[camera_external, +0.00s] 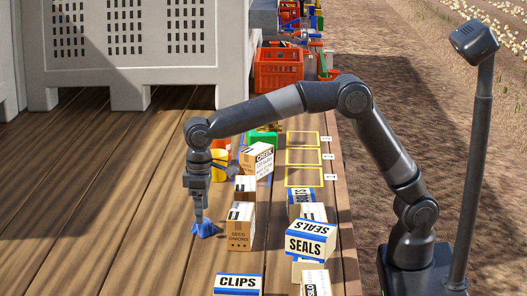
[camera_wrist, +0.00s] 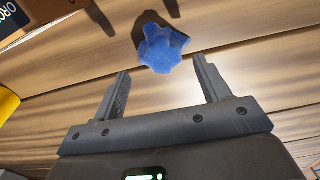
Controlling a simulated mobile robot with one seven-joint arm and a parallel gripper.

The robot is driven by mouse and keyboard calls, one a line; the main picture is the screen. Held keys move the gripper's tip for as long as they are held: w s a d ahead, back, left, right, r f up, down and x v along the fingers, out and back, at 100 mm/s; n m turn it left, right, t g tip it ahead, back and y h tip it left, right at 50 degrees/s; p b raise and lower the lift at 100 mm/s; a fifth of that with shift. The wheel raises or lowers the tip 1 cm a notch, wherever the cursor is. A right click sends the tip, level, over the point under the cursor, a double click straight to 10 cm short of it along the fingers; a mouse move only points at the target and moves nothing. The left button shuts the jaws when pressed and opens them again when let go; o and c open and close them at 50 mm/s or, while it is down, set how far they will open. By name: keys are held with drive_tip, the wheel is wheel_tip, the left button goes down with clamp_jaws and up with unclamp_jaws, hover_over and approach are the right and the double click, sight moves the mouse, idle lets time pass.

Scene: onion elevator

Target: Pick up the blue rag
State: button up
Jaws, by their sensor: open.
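The blue rag (camera_external: 206,228) lies crumpled on the wooden deck, left of a seed onions box. It also shows in the wrist view (camera_wrist: 160,46), ahead of the fingertips and roughly centred between them. My gripper (camera_external: 199,219) points down just above or beside the rag in the external view. In the wrist view my gripper (camera_wrist: 161,78) has its two fingers spread wide with nothing between them. I cannot tell from the external view whether a finger touches the rag.
A seed onions box (camera_external: 239,231) stands close right of the rag. A yellow container (camera_external: 219,162), more cartons and a seals box (camera_external: 310,240) stand nearby. A clips box (camera_external: 238,284) is in front. The deck (camera_external: 100,220) to the left is clear.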

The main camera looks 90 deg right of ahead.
sight(204, 226)
wheel_tip(204, 226, down, 4)
drive_tip(key=shift+s+a+f, duration=0.15)
drive_tip(key=shift+c, duration=0.2)
drive_tip(key=c, duration=1)
